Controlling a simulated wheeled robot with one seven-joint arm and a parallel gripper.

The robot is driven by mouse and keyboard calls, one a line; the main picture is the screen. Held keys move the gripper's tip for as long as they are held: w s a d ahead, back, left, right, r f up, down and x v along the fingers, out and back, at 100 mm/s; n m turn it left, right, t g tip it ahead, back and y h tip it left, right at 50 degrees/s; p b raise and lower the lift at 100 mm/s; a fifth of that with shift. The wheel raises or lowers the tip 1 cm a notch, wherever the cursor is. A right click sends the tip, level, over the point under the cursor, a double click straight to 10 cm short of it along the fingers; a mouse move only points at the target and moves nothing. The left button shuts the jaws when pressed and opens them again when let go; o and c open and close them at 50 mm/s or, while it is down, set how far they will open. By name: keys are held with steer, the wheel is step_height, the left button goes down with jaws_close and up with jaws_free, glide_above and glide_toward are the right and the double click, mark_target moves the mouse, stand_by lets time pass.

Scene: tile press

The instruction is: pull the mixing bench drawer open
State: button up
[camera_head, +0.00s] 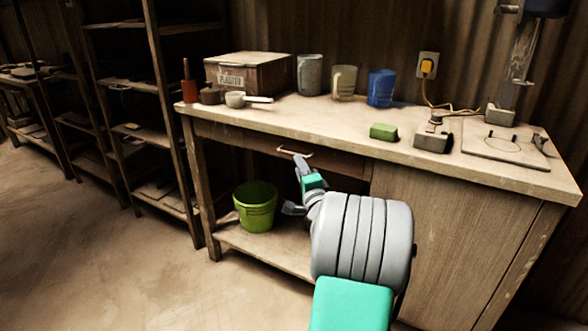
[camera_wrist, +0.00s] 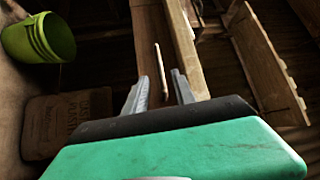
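The mixing bench drawer (camera_head: 340,163) is under the left part of the bench top and looks shut, its front about flush with the frame. Its pale bar handle (camera_head: 288,151) runs along the front; in the wrist view the handle (camera_wrist: 159,60) lies ahead of my fingers, its near end between them in the picture. My gripper (camera_head: 296,184) is in front of and just below the handle in the head view. In the wrist view my gripper (camera_wrist: 158,88) has its two fingers apart with nothing held. I cannot tell whether a finger touches the handle.
The bench top (camera_head: 330,128) overhangs the drawer and carries mugs, a plaster box (camera_head: 247,74) and tools. A green bucket (camera_head: 256,208) stands on the lower shelf (camera_head: 270,247). A closed cabinet panel (camera_head: 440,235) is to the right. The floor in front at left is clear.

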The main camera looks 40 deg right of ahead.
steer(key=x, duration=0.6)
steer(key=shift+a+b, duration=0.1)
steer(key=shift+b, duration=0.25)
steer(key=shift+c, duration=0.5)
jaws_close()
stand_by(0.4)
